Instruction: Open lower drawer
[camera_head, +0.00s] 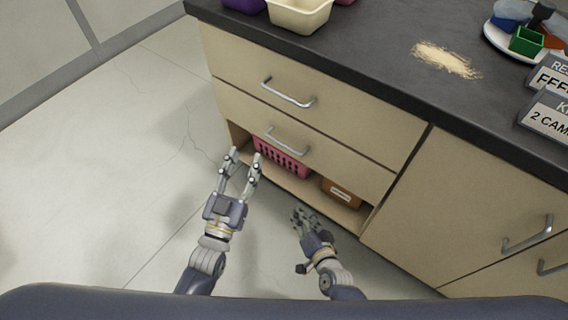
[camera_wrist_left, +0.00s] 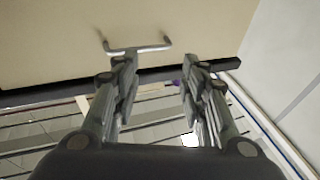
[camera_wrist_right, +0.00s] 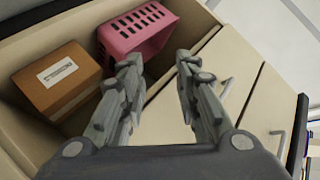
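The cabinet has an upper drawer (camera_head: 240,70) and a lower drawer (camera_head: 335,155), both appearing shut. The lower drawer has a silver bar handle (camera_head: 287,143). My left gripper (camera_head: 245,157) is open and empty, left of that handle and apart from it. My right gripper (camera_head: 302,216) is lower, in front of the open shelf. The right wrist view shows its fingers (camera_wrist_right: 158,60) apart and empty.
Below the drawers, an open shelf (camera_wrist_right: 25,115) holds a pink basket (camera_wrist_right: 138,28) and a brown box (camera_wrist_right: 58,80). A cabinet door (camera_head: 460,205) stands to the right. The dark countertop (camera_head: 365,60) overhangs above, with containers, a plate and signs. The floor at left is clear.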

